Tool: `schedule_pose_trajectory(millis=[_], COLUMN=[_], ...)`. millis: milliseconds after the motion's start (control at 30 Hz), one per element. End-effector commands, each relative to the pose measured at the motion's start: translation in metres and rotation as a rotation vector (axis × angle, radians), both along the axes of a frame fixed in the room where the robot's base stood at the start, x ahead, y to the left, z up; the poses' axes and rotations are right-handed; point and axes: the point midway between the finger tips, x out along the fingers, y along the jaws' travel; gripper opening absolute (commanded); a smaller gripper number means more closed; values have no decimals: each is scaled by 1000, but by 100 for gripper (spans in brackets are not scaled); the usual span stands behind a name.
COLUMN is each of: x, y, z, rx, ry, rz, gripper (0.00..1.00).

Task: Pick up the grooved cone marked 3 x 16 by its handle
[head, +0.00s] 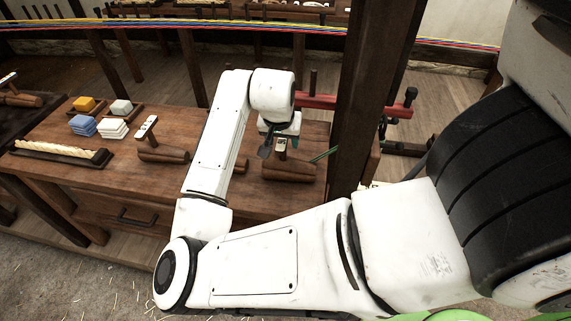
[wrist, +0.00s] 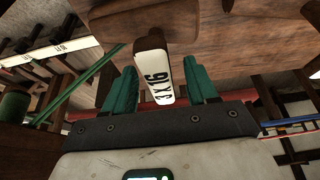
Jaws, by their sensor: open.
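The grooved cone (head: 290,170) is a brown wooden piece lying on the bench, right of its middle, with an upright handle (head: 281,145). In the wrist view the handle's pale face (wrist: 155,66) reads 3 x 16, and the brown cone body (wrist: 118,28) is behind it. My gripper (wrist: 161,84) is open, with one green finger on each side of the handle. Gaps show between the fingers and the handle. In the head view my gripper (head: 272,143) is at the handle and partly hides it.
Another cone (head: 163,154) with a pale-marked handle lies to the left on the wooden bench (head: 75,165). Coloured blocks (head: 83,124) and a tray of rope (head: 58,152) are further left. A dark post (head: 357,120) stands close on the right. A red bar (head: 320,101) is behind.

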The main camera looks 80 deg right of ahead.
Motion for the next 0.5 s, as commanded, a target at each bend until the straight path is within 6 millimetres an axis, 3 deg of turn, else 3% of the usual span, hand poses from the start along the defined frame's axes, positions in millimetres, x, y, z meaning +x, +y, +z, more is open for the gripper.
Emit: schedule_pose_trajectory(millis=[200,433,500], x=[1,1,1], y=[-9,-9,-9], z=[-20,-22,-22], rx=[0,-1,-1], ry=[0,0,0], rz=[1,0,0], gripper=[57,57,53])
